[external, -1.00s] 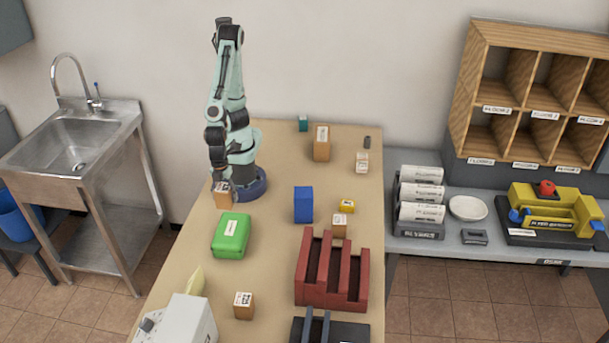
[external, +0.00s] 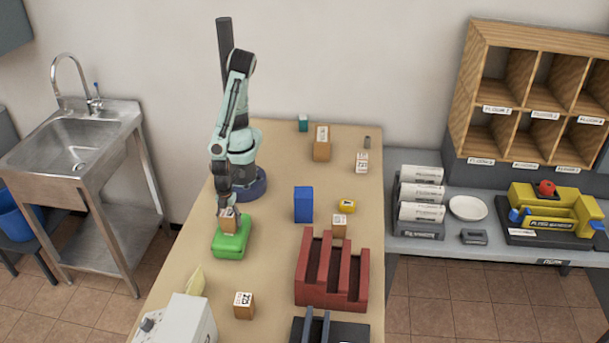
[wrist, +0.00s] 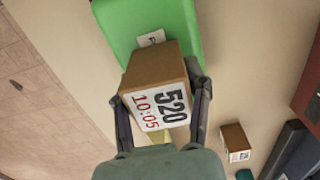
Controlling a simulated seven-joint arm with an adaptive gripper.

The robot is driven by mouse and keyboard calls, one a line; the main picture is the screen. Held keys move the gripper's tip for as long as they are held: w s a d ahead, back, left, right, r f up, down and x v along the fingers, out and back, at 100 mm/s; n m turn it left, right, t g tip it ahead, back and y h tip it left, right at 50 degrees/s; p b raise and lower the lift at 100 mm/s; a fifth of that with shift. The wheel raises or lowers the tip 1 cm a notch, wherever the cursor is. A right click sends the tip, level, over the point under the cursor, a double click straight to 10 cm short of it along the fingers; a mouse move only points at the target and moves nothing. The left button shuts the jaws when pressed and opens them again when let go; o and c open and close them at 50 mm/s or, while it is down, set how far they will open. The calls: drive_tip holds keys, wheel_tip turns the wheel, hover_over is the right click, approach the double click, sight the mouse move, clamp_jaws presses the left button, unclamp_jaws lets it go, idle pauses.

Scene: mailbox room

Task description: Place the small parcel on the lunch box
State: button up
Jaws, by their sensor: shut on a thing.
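The small parcel (external: 229,220) is a brown box with a white label. The lunch box (external: 231,245) is green with a white label and lies on the table. The parcel is over the rear part of the lunch box (wrist: 188,18). I cannot tell whether the two touch.
A blue box (external: 303,204) and a red slotted rack (external: 333,287) stand to the right. Another small brown box (external: 244,305) lies in front. A white machine (external: 185,322) stands at the front left.

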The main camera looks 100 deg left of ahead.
sight(228, 212)
drive_tip(key=o, duration=1.2)
drive_tip(key=shift+f, duration=0.15)
wheel_tip(228, 212, up, 12)
drive_tip(key=shift+r, duration=0.2)
drive_tip(key=w+a+r+n+t+y, duration=0.1)
drive_tip(key=w+a+r+n, duration=0.1)
drive_tip(key=w+a+n, duration=0.6)
drive_tip(key=a+r+n, duration=0.1)
drive_tip(key=a+n, duration=0.2)
drive_tip(key=a, duration=0.3)
drive_tip(key=a+r+n, duration=0.1)
drive_tip(key=a+n, duration=0.3)
drive_tip(key=a, duration=0.3)
drive_tip(key=w+a+r+n+g, duration=0.1)
drive_tip(key=a+n, duration=0.3)
drive_tip(key=a, duration=0.2)
drive_tip(key=shift+a, duration=0.35)
